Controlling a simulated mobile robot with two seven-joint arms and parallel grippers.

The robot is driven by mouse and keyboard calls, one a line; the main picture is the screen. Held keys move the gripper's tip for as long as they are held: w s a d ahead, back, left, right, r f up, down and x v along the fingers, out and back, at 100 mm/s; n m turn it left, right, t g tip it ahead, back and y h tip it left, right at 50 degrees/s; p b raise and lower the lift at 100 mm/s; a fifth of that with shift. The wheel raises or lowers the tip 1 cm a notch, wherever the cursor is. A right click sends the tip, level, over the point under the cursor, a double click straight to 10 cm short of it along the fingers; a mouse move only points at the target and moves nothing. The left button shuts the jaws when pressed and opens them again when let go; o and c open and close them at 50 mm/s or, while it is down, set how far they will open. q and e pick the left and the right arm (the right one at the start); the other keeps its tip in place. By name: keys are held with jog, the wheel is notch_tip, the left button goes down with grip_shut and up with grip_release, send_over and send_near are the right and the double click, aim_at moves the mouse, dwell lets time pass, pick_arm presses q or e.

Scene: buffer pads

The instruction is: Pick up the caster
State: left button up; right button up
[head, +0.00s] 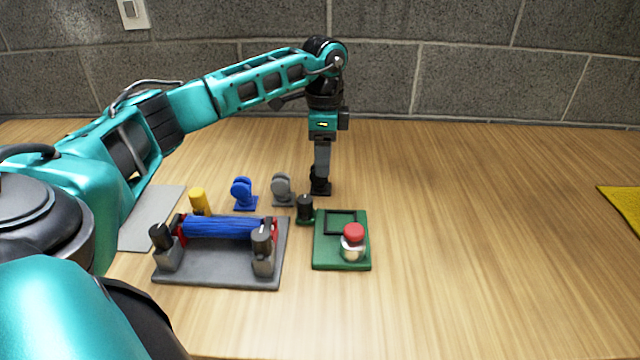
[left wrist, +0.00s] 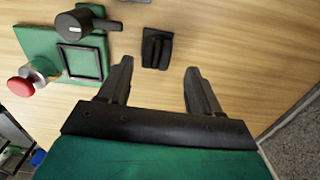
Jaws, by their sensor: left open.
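A small black caster (head: 320,188) stands on the wooden table behind the green fixture, and it also shows in the left wrist view (left wrist: 157,48). My left gripper (head: 322,175) points down right over it. In the left wrist view my left gripper (left wrist: 158,67) is open, with the black caster just beyond and between the fingertips; I cannot tell whether they touch it. A grey caster (head: 283,190) and a blue caster (head: 243,193) stand to the left. My right gripper is out of view.
The green fixture (head: 325,257) with a black knob (head: 305,206) and red button (head: 353,232) is close in front. A grey base (head: 210,275) holds a blue roller (head: 222,227). The table's right side is mostly clear; a stone wall is behind.

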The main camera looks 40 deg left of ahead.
pick_arm(q)
jog(key=f, duration=0.2)
jog(key=f+b, duration=0.1)
jog(key=f, duration=0.1)
jog(key=shift+s+d, duration=0.15)
jog(key=shift+s, duration=0.2)
jog(key=shift+f, duration=0.55)
jog(key=shift+c, duration=0.3)
jog(key=c, duration=1)
jog(key=shift+r, duration=0.1)
